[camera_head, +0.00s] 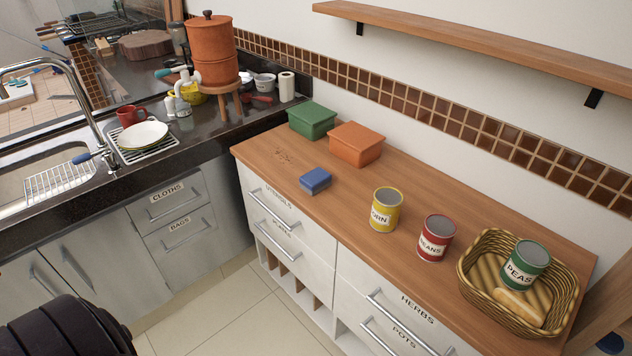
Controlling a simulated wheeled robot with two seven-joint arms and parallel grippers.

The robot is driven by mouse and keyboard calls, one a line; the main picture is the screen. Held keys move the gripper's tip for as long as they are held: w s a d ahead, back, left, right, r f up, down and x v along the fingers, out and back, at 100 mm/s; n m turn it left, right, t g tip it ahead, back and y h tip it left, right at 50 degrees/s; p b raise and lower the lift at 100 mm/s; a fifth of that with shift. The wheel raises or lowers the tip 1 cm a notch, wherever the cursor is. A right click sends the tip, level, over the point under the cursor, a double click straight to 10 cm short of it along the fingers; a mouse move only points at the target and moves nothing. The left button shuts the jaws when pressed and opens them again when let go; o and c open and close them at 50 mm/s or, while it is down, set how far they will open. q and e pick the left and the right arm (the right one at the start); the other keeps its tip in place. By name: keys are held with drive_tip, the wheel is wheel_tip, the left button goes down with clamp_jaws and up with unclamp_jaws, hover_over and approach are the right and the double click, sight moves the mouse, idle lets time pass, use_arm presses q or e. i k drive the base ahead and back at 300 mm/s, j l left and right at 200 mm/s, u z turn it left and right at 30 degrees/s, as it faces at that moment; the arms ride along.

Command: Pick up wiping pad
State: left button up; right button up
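The wiping pad looks to be the small blue block (315,181) lying on the wooden countertop (272,175), near its front edge and towards its left end. Nothing touches it. Neither of my grippers shows in the head view.
Green (312,121) and orange (355,146) lidded boxes stand behind the pad. Small dark crumbs (284,157) lie left of it. Yellow (385,210) and red (436,237) cans stand to its right, then a wicker basket (473,290) holding a green can (526,266) and bread. Dark sink counter (205,140) lies left.

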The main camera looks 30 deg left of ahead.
sight(313, 182)
drive_tip(key=i+j, duration=0.15)
drive_tip(key=j, duration=0.25)
drive_tip(key=i+j+u, duration=0.1)
drive_tip(key=j, duration=0.35)
drive_tip(key=i+j, duration=0.25)
drive_tip(key=j, duration=0.15)
